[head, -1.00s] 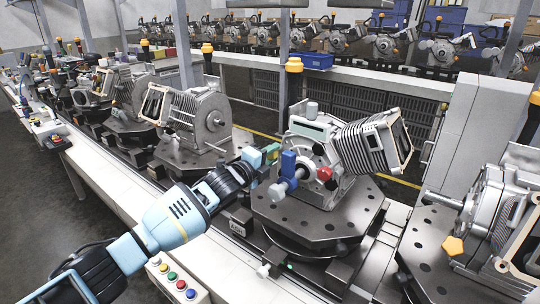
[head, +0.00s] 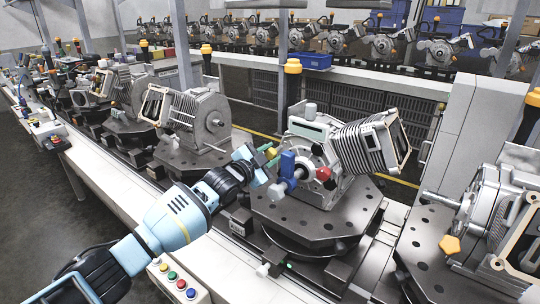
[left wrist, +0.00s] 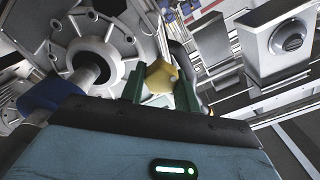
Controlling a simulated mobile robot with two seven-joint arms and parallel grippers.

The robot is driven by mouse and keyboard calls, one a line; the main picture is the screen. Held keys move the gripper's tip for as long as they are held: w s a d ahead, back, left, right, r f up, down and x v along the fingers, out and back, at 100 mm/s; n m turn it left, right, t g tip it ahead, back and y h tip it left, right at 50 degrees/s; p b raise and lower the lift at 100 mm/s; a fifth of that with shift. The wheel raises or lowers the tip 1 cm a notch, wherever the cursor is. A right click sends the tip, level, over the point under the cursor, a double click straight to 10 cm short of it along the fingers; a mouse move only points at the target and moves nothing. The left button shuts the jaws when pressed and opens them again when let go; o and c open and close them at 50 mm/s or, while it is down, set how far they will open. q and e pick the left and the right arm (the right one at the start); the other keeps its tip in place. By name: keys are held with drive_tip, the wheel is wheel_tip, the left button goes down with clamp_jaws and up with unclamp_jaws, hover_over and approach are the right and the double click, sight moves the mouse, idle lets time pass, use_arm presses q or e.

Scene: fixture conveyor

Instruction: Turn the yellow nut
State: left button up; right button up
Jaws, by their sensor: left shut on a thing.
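The yellow nut (left wrist: 161,77) shows in the left wrist view between the two green fingers of my left gripper (left wrist: 160,90). The fingers are shut on it, one on each side. In the head view my left gripper (head: 268,155) reaches the left side of the engine on the middle turntable. A small piece of the yellow nut (head: 272,153) shows there, mostly hidden by the fingers. Beside it on the engine (head: 315,140) are a blue part (head: 288,162) and a red knob (head: 323,174). My right gripper is not in view.
A grey shaft and round flange (left wrist: 90,60) stand close left of the gripper in the left wrist view. Another engine with an orange-yellow nut (head: 451,244) stands at right. A button box (head: 178,282) sits below my left arm.

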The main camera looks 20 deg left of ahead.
use_arm(q)
drive_tip(key=n, duration=0.4)
drive_tip(key=shift+n, duration=1.7)
drive_tip(key=shift+r, duration=0.1)
drive_tip(key=shift+a, duration=0.1)
drive_tip(key=o, duration=1)
